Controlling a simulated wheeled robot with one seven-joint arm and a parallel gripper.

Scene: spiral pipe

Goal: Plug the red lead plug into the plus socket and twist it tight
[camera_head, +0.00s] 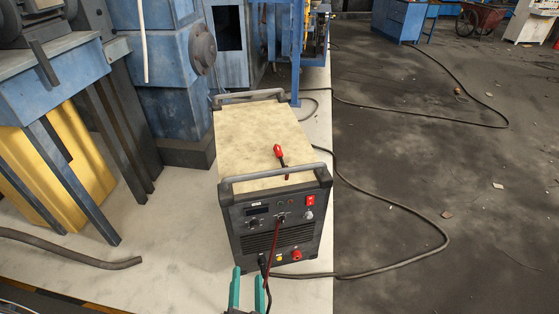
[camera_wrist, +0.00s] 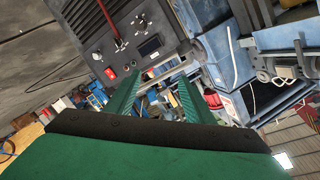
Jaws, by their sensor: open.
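The red lead plug (camera_head: 279,152) lies on the beige top of the welding machine, near its front handle, with a dark stem toward the front. A thin red lead (camera_head: 273,248) hangs down the dark front panel from a mid-panel connector; it also shows in the wrist view (camera_wrist: 107,15). A red socket (camera_head: 297,255) sits low on the panel's right; I cannot read its mark. My gripper (camera_head: 248,272) is open, its green fingers low before the panel's left part.
The welding machine (camera_head: 240,135) has grey handles front and back. A yellow socket (camera_head: 279,258) and a black plug (camera_head: 263,260) are beside the red socket. A black cable (camera_head: 400,267) loops across the floor at right. Blue machinery (camera_head: 165,65) stands behind left.

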